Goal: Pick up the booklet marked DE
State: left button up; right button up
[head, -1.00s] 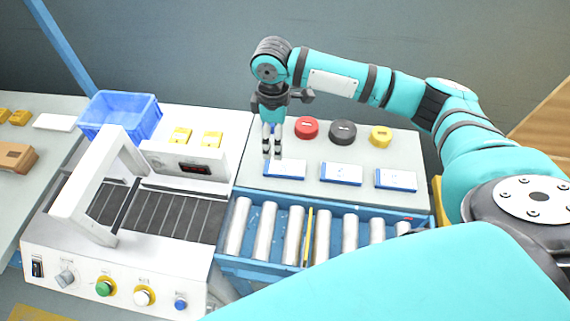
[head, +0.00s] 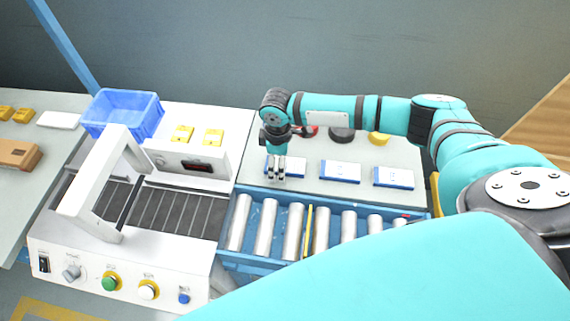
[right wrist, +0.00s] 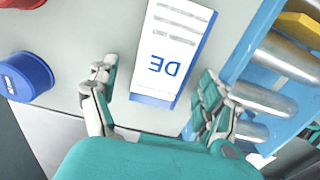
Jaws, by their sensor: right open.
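The booklet marked DE (right wrist: 172,45) is white with a blue edge and lies flat on the grey bench top. In the head view it is the leftmost booklet (head: 292,167) of a row of three. My right gripper (head: 276,174) is over its left part, fingers pointing down. In the right wrist view the right gripper (right wrist: 157,78) is open, one finger on each side of the booklet's DE end, with nothing held. I cannot tell the exact height of the fingertips above the bench. My left gripper is not in view.
Two more booklets (head: 340,172) (head: 393,177) lie to the right. Behind are a black roll (head: 341,135) and a yellow roll (head: 379,139); a blue roll (right wrist: 27,77) shows in the wrist view. A blue roller conveyor (head: 228,262) runs in front. A white machine (head: 125,270) stands left.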

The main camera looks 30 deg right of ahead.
jog(key=c, duration=1.3)
jog(key=shift+r, duration=0.1)
